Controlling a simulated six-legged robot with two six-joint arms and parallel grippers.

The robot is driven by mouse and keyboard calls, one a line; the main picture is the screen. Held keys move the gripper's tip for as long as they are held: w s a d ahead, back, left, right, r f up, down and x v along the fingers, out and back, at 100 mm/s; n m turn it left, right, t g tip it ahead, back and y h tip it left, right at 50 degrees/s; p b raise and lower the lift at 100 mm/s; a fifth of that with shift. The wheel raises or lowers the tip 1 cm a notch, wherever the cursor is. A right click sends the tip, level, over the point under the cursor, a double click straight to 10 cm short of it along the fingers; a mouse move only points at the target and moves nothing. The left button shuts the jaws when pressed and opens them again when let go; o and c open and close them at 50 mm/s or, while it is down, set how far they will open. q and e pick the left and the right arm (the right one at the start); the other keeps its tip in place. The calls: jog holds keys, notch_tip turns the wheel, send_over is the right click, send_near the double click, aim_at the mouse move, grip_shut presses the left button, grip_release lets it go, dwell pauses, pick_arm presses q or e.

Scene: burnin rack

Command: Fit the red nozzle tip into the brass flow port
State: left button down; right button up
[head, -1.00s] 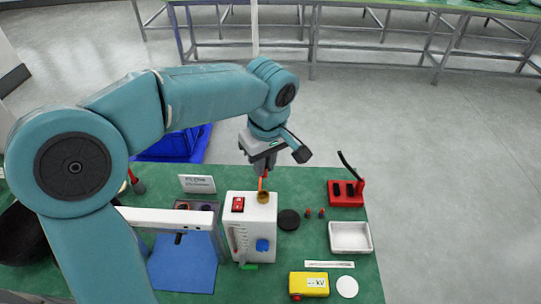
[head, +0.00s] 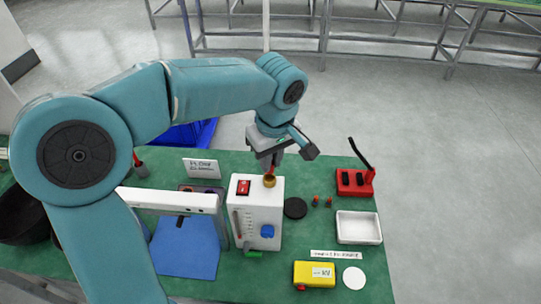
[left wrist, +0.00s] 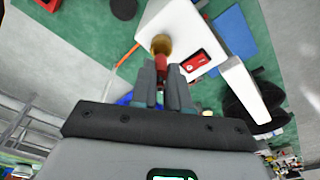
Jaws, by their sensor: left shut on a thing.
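The white flow unit (head: 258,212) stands on the green bench, with the brass flow port (head: 269,182) on its top. My left gripper (head: 271,163) is above the port and shut on the red nozzle tip (head: 271,170). In the left wrist view the red nozzle tip (left wrist: 161,62) sticks out between the fingers (left wrist: 165,85) and lines up with the brass port (left wrist: 161,45). Its end meets the port's mouth in that view; how deep it sits cannot be told. My right gripper is in neither view.
A red switch (head: 243,187) and a blue knob (head: 267,231) are on the unit. A label card (head: 202,168) stands left.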

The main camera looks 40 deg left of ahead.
pick_arm(q)
jog(key=shift+f, duration=0.6)
jog(key=shift+a+f+b, duration=0.2)
jog(key=shift+a+b, duration=0.05)
jog(key=shift+b, duration=0.1)
jog(key=shift+d, duration=0.15)
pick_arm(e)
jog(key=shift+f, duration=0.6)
pick_arm(q)
jog(key=shift+r, duration=0.1)
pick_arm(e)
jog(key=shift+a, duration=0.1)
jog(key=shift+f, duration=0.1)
pick_arm(q)
jog(key=shift+f, duration=0.25)
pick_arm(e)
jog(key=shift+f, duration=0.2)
